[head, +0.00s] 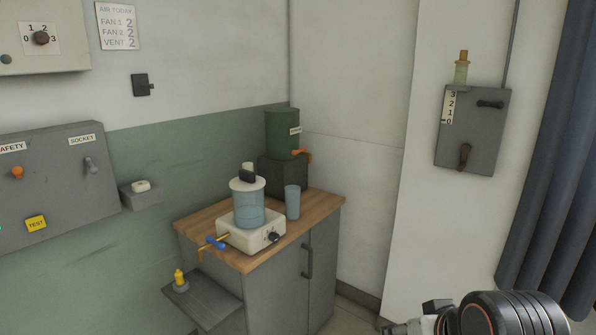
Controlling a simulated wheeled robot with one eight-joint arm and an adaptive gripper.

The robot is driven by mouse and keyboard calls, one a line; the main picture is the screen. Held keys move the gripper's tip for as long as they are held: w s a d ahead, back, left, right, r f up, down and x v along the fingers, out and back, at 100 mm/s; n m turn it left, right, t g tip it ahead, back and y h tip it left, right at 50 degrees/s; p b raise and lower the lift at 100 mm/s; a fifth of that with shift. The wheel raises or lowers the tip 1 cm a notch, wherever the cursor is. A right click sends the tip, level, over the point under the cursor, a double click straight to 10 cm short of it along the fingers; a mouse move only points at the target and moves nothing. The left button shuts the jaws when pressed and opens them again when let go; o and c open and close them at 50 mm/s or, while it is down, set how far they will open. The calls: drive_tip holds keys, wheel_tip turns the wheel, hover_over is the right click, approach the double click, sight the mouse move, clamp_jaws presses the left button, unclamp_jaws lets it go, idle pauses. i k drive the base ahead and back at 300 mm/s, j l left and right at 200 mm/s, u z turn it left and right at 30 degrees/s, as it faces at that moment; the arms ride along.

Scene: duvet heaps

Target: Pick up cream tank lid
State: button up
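The cream tank lid (247,184) sits on top of a clear, blue-tinted tank (249,210). A dark knob or block stands on the lid, with a small pale piece showing behind it. The tank stands on a cream base (251,236) with a dark dial and a blue-handled tap, on a wooden cabinet top. My gripper (398,328) shows only in part at the bottom edge, right of and well away from the lid. Its fingertips are cut off, so its opening cannot be told. Nothing of mine touches the lid.
A blue cup (292,202) stands close right of the tank. A green container (282,134) with an orange tap is behind on a dark block. A grey shelf (203,299) with a yellow item juts out at front left. A blue curtain (556,150) hangs at right.

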sight(247, 181)
drive_tip(key=i+j+z, duration=0.25)
drive_tip(key=i+j, duration=0.25)
drive_tip(key=i+j+z, duration=0.25)
drive_tip(key=i+j, duration=0.15)
drive_tip(key=j, duration=0.2)
